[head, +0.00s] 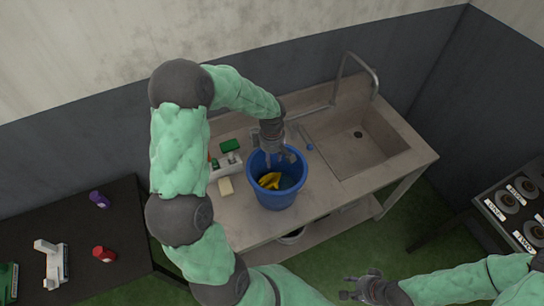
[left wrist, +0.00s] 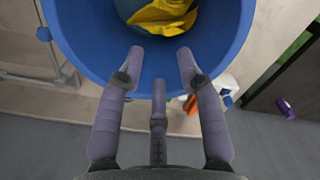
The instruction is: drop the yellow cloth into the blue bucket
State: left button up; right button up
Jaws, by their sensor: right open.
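The blue bucket (head: 276,192) stands on the counter left of the sink. The yellow cloth (head: 269,180) lies inside the bucket; it also shows in the left wrist view (left wrist: 162,17), low in the bucket. My left gripper (head: 275,158) is over the bucket's back rim, and in the left wrist view its fingers (left wrist: 163,65) are spread with nothing between them. The cloth is apart from the fingers. My right gripper (head: 350,288) is open and empty in front of the counter, at the lower middle of the head view.
A sink basin (head: 365,143) with a tall tap (head: 362,68) is right of the bucket. A beige sponge (head: 226,187) and a green-topped item (head: 230,146) are to its left. A dark table (head: 75,228) with a purple item (head: 98,199) and a red item (head: 104,254) stands further left.

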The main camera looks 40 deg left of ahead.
pick_arm(q)
jog(key=o, duration=1.2)
jog(key=shift+r, duration=0.1)
notch_tip(320, 180, up, 5)
jog(key=p, duration=0.2)
jog(key=shift+r+p, duration=0.15)
jog(key=shift+p, duration=0.15)
notch_tip(320, 180, up, 12)
dwell(0.5)
dwell(0.4)
